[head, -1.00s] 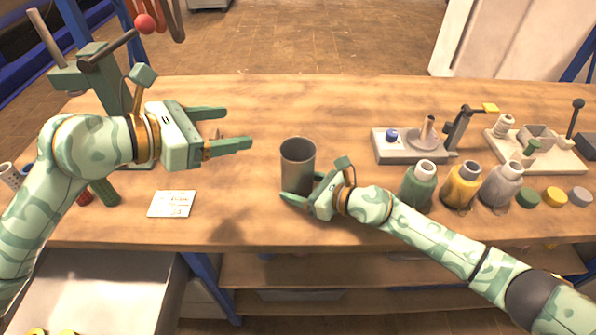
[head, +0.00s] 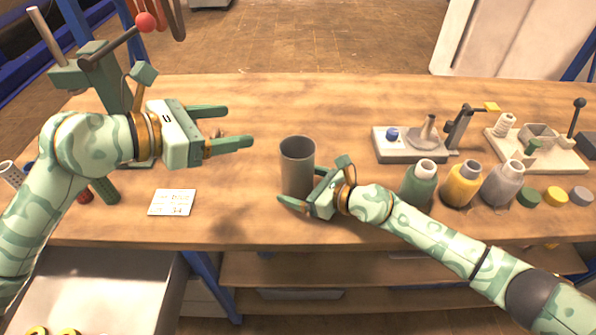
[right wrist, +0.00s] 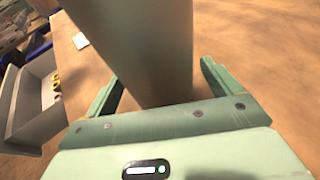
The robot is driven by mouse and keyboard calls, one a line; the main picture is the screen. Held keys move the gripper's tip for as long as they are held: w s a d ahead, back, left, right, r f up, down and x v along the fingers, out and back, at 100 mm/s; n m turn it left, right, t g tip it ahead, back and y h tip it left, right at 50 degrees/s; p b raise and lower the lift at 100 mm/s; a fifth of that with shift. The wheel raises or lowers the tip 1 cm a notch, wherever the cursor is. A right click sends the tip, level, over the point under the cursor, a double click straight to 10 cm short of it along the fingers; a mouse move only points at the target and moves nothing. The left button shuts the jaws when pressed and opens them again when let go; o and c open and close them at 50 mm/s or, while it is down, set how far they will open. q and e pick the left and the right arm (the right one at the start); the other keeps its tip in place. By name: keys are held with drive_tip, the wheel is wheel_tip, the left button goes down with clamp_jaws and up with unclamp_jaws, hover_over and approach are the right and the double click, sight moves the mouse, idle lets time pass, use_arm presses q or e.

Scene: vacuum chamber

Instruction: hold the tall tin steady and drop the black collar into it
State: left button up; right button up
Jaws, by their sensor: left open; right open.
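The tall tin (head: 297,168) is a grey, open-topped cylinder standing upright near the middle of the table. My right gripper (head: 302,188) is open low at the tin's near right side, its near finger in front of the tin. In the right wrist view the tin (right wrist: 150,50) rises between the two spread fingers, with a visible gap to the right finger. My left gripper (head: 238,127) is open and empty, left of the tin. I cannot make out the black collar; a small brownish thing (head: 217,133) shows partly hidden between the left fingers.
A white card (head: 172,202) lies at the front left. Green (head: 420,186), yellow (head: 462,185) and grey (head: 502,185) bottles stand right of my right gripper, with a grey fixture (head: 408,145) behind them. The table behind the tin is clear.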

drive_tip(key=v, duration=1.2)
drive_tip(key=shift+s, duration=0.1)
